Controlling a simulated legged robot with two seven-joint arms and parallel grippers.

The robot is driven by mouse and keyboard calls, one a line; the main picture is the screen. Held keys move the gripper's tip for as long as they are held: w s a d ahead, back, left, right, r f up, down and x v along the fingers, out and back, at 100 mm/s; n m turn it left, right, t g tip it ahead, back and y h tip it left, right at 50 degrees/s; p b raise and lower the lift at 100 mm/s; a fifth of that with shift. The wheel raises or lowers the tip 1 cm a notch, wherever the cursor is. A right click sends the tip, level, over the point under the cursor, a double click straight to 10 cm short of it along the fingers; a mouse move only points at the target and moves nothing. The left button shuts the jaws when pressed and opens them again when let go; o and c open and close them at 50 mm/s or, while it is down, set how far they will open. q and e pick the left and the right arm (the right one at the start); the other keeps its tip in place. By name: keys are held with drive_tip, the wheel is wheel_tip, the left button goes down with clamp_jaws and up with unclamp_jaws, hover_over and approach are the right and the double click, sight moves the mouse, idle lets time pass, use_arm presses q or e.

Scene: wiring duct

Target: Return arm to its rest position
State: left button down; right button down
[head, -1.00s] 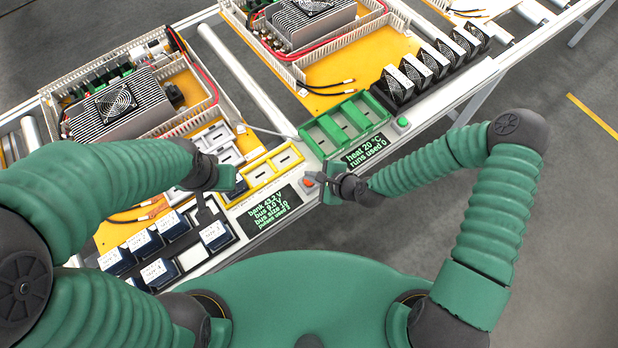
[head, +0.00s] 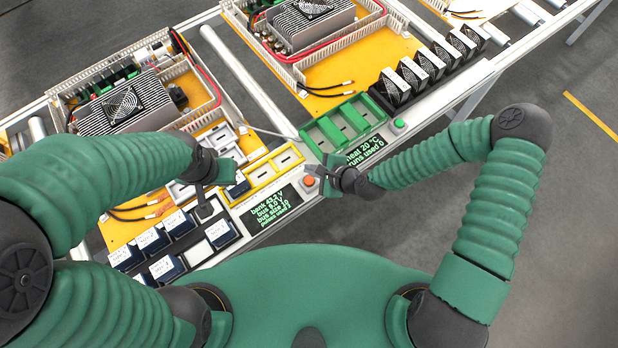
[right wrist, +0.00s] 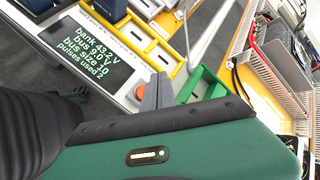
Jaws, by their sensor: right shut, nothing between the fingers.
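My right gripper (head: 322,168) is shut and empty, just above and right of the orange button (head: 309,181) at the bench's front edge. In the right wrist view the grey fingers (right wrist: 155,92) show beside the orange button (right wrist: 140,92), with my green forearm filling the lower part. My left gripper (head: 228,172) hangs over the left end of the yellow holder (head: 262,172), close to a dark blue block (head: 238,187). Its finger gap is not clear, and I cannot tell whether it touches the block.
A black tray (head: 205,213) holds several dark blue blocks. Small screens (head: 273,207) lie along the front edge. Beyond the bench's right side is open floor (head: 560,200).

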idle(0.3)
drive_tip(key=s+d+r+n+g+h+b, duration=0.1)
drive_tip(key=s+d+r+n+g+h, duration=0.15)
drive_tip(key=d+n, duration=0.35)
drive_tip(key=s+d+r+n+g+h+b, duration=0.1)
drive_tip(key=s+d+n+h, duration=0.15)
drive_tip(key=d+n, duration=0.35)
drive_tip(key=s+d+r+n+h, duration=0.1)
drive_tip(key=s+d+r+n, duration=0.4)
drive_tip(key=r, duration=0.5)
drive_tip(key=shift+s+d+r+h+b, duration=0.25)
drive_tip(key=shift+d+h+b, duration=0.15)
drive_tip(key=shift+d, duration=0.65)
drive_tip(key=shift+a+r, duration=0.1)
drive_tip(key=shift+a, duration=0.05)
